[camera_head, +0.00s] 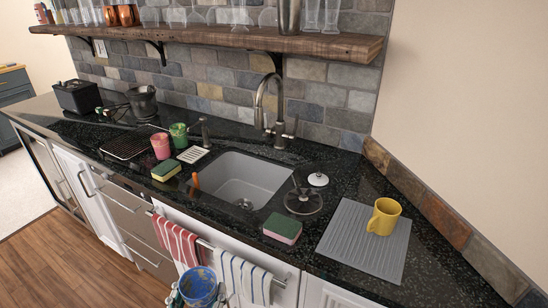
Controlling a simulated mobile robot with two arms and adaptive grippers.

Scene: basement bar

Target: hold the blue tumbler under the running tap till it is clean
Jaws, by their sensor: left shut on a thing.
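The blue tumbler (199,284) is at the bottom of the view, in front of the counter and below its top. It has brownish smudges on it and looks roughly upright. My left gripper (200,299) is shut on the tumbler, with parts of it showing on both sides. The tap (268,97) is a curved metal spout behind the sink (241,182). I see no water coming from it. The sink is to the right of the tumbler and farther back, and its basin looks empty. My right gripper is not in view.
Striped towels (243,279) hang on the front rail near the tumbler. A pink-and-green sponge (283,228), a glass lid (303,201) and a yellow mug (383,217) on a grey mat (345,245) stand right of the sink. An orange handle (196,180) leans at the sink's left edge.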

